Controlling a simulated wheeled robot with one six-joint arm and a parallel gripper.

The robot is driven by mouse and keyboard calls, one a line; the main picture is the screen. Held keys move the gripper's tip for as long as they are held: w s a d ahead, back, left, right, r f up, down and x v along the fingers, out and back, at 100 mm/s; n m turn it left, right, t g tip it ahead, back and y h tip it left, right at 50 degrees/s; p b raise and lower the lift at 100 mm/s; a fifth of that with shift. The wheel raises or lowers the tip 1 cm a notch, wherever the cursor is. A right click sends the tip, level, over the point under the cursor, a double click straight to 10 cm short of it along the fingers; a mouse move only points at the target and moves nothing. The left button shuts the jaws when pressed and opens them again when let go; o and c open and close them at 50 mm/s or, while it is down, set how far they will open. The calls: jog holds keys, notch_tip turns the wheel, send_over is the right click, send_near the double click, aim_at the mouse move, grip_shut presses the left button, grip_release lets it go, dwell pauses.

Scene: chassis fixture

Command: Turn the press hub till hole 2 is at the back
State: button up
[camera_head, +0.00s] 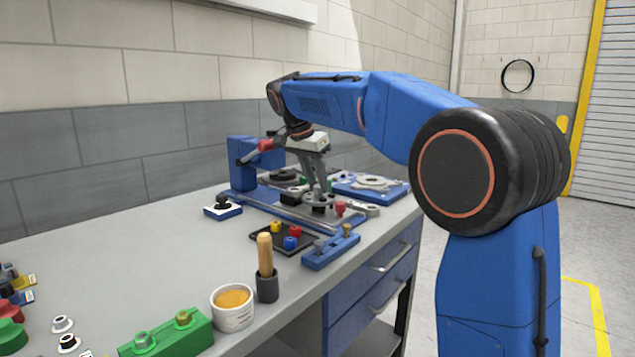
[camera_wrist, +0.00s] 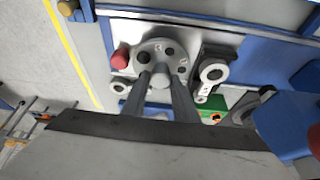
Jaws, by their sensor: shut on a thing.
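The press hub (camera_wrist: 154,46) is a round light-grey disc with several dark holes and small marks around its middle. The marks are too small to read surely, so I cannot tell which hole is hole 2. My gripper (camera_wrist: 162,80) is shut on the hub's central post, with one finger on each side. The fingers and gripper body hide the near part of the disc. In the head view my gripper (camera_head: 319,192) points down onto the hub (camera_head: 317,209), mostly hidden there. A red knob (camera_wrist: 120,58) sits at the disc's left edge in the wrist view.
A blue press frame (camera_head: 242,165) with a red-ended lever stands behind left. A blue tray (camera_head: 398,189) with grey parts lies to the right. In front are a black tray (camera_head: 268,238) with coloured pieces, a blue block (camera_head: 322,254), and a wooden-handled tool (camera_head: 265,252).

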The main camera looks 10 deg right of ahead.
jog(key=shift+m, duration=0.3)
jog(key=o, duration=1)
jog(key=v, duration=1.7)
jog(key=shift+w+a+r, duration=0.1)
jog(key=shift+w+r, duration=0.05)
jog(key=shift+r, duration=0.05)
